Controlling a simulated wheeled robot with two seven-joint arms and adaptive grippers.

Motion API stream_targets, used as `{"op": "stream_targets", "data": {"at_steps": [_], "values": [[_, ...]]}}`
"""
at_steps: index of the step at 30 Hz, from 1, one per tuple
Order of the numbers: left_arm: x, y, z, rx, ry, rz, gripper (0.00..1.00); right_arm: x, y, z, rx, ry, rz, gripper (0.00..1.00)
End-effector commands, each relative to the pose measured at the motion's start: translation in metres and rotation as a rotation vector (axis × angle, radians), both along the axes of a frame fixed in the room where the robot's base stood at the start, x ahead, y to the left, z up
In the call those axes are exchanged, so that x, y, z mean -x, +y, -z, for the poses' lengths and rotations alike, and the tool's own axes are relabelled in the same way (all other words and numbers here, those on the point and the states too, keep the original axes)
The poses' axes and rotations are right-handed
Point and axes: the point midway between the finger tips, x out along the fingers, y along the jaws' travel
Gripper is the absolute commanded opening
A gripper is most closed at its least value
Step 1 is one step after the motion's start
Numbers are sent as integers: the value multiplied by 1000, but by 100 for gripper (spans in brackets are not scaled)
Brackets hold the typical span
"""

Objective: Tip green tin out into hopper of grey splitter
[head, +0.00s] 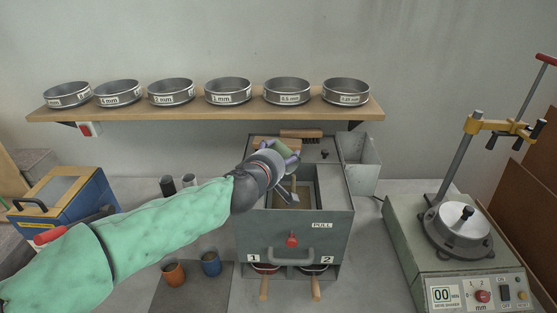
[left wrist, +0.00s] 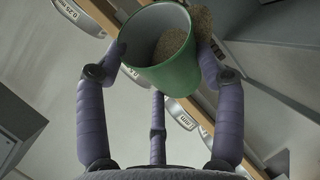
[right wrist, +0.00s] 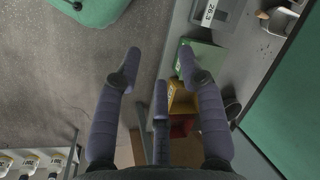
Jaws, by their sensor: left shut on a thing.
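My left gripper (head: 284,160) is shut on the green tin (head: 277,146) above the grey splitter (head: 336,222). In the left wrist view the tin (left wrist: 166,72) sits between the fingers, tipped well over against the line of the shelf. Brown grain (left wrist: 176,46) shows inside its mouth, and a brown grainy mass shows just past the rim, apparently spilling out. The hopper (head: 309,192) is open at the splitter's top and tan inside, partly hidden by my gripper. My right gripper (right wrist: 160,66) is open and empty, seen only in its own wrist view.
A brush (head: 301,134) lies behind the hopper. A shelf (head: 215,113) with several sieves runs along the wall. A sieve shaker (head: 465,250) stands at right, a blue box (head: 66,205) at left. An orange cup (head: 174,274) and a blue cup (head: 211,264) stand left of the splitter.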

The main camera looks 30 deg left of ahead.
Motion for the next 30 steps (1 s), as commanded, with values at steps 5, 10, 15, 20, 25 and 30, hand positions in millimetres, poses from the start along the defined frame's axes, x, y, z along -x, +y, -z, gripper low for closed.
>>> {"op": "stream_targets", "data": {"at_steps": [5,10,15,20,25,30], "values": [[1,-3,1,-51,-14,1,25,0,0,10,0,0,0,40],[1,-5,1,-100,-28,0,25,0,0,17,0,0,0,40],[2,-9,0,-159,-43,1,25,0,0,24,0,0,0,40],[3,-12,-2,-225,-61,2,25,0,0,31,0,0,0,40],[4,-16,-3,-290,-78,1,25,0,0,37,0,0,0,40],[5,-18,-5,-334,-89,0,25,0,0,40,0,0,0,40]]}}
